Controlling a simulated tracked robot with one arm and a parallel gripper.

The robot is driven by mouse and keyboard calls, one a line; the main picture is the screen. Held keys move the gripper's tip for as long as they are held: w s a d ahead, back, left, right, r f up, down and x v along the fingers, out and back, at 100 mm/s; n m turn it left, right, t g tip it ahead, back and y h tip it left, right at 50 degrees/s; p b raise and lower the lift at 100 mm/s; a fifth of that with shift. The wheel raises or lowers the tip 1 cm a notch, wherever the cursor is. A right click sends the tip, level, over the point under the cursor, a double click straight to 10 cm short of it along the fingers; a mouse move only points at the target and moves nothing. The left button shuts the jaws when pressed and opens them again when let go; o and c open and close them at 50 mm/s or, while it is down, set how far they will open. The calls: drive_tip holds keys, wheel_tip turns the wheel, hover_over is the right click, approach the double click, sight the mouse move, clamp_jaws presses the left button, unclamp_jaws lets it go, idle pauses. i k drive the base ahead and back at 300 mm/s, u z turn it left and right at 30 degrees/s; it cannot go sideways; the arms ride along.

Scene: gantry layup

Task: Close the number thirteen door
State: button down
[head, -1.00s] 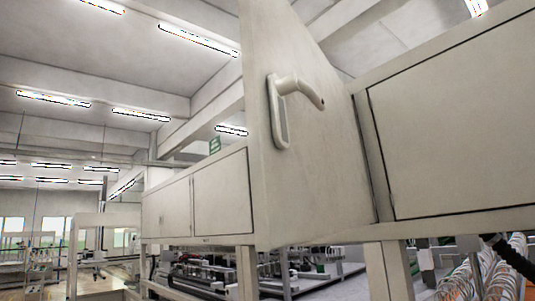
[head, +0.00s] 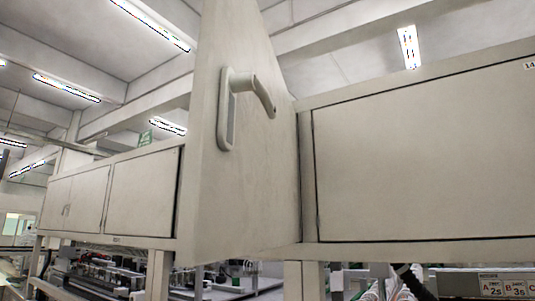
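One pale cabinet door (head: 265,170) stands open, swung out toward me from the row of cabinets. It carries a light lever handle (head: 228,108) on a long plate, on the face turned to me. I see no number on this door, so I cannot read whether it is thirteen. Its right edge meets the cabinet frame beside a shut panel (head: 420,150) with a label reading about 14 at its top right corner. My gripper is not in view.
Shut cabinet panels (head: 143,195) continue to the left of the open door. Below are posts, machinery (head: 105,275), a dark hose-like piece (head: 414,281) and a grey unit with labels A, B, C (head: 500,286).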

sight(239, 196)
drive_tip(key=i, duration=0.9)
drive_tip(key=z, duration=0.05)
